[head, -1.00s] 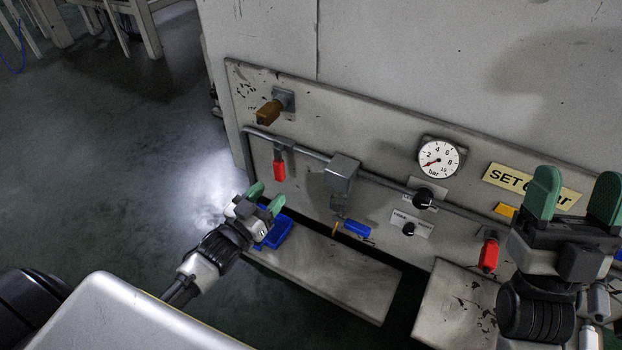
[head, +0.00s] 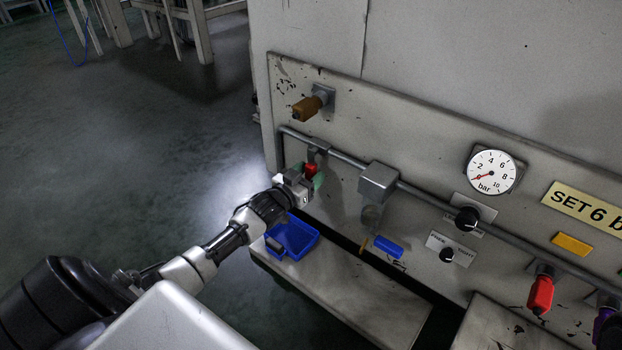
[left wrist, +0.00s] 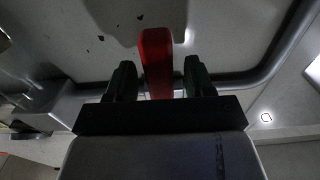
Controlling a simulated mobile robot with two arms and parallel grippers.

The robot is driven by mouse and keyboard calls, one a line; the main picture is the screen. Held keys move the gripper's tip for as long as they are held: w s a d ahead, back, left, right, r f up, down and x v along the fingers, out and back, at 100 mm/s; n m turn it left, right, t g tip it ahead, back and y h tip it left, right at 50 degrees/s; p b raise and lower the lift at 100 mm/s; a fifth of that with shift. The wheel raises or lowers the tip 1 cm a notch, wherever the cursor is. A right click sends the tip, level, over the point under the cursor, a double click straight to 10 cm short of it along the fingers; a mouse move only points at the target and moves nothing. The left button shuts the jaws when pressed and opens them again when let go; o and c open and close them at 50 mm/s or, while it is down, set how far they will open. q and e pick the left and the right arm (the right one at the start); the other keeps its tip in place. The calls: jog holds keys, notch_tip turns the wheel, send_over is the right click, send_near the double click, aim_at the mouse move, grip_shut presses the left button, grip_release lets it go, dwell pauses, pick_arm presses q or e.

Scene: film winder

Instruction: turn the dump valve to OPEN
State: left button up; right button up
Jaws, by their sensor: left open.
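A valve with a red handle (head: 311,168) hangs from the pipe at the left of the panel. My left gripper (head: 308,175) is at this handle, open. In the left wrist view the red handle (left wrist: 157,50) stands between the two fingers of the open left gripper (left wrist: 158,66), with a visible gap on each side. A second red handle (head: 541,294) hangs at the lower right of the panel. No label reading dump or OPEN is legible, so I cannot tell which valve is the dump valve. My right gripper is not seen.
A brown-orange handle (head: 307,108) sticks out above the left valve. A grey box (head: 378,181) sits on the pipe, with a blue handle (head: 388,247) below it. A blue tray (head: 306,240) lies under my left gripper. A gauge (head: 494,171) and black knobs are farther right.

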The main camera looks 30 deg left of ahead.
pick_arm(q)
jog(key=shift+w, duration=0.45)
grip_shut()
